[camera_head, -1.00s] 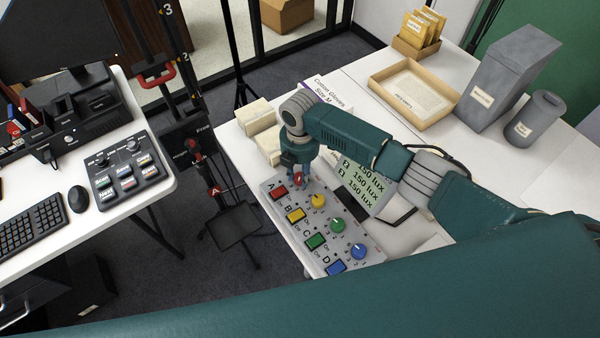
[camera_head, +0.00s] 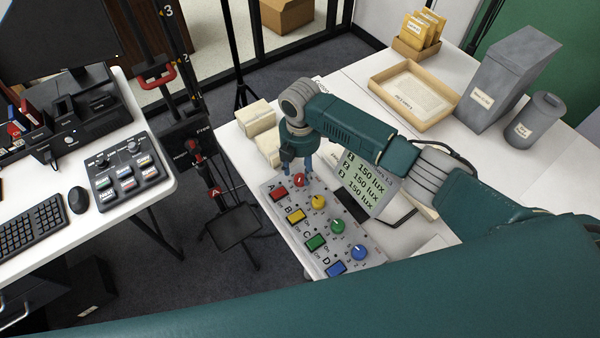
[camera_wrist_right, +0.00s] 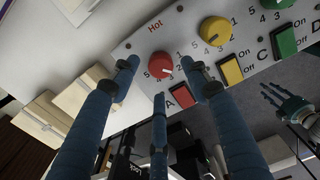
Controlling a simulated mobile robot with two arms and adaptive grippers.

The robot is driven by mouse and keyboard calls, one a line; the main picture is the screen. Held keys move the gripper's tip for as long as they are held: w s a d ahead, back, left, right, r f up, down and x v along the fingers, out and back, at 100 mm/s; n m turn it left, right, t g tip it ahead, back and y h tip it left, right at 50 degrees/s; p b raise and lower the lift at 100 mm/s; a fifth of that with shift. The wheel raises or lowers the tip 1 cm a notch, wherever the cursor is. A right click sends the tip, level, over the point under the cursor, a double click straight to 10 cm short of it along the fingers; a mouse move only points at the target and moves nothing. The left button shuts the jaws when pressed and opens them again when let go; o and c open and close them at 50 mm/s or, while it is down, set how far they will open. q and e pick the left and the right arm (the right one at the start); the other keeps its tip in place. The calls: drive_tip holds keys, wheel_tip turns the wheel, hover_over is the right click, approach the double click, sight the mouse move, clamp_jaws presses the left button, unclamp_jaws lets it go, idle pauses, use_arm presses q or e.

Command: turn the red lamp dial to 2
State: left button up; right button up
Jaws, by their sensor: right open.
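The red dial (camera_head: 299,180) is the top round knob on the grey control panel (camera_head: 268,185), beside the red button A (camera_head: 279,194). The red dial also shows in the right wrist view (camera_wrist_right: 160,64); its white mark points to the lower right, but I cannot read which number it meets. My right gripper (camera_head: 299,172) is over the red dial with its blue fingers open. In the wrist view, the fingertips of the right gripper (camera_wrist_right: 159,78) are spread around the dial, apparently clear of it. My left gripper (camera_wrist_right: 272,94) shows at the right edge of the wrist view, fingers spread.
Yellow (camera_head: 318,202), green (camera_head: 337,226) and blue (camera_head: 358,251) dials run down the panel. A lux display (camera_head: 366,180) stands just right of it. Pale boxes (camera_head: 256,112) lie behind the arm.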

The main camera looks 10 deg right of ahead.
sight(300, 177)
wheel_tip(300, 177, up, 9)
drive_tip(key=shift+s+f, duration=0.1)
drive_tip(key=shift+f, duration=0.05)
idle(0.6)
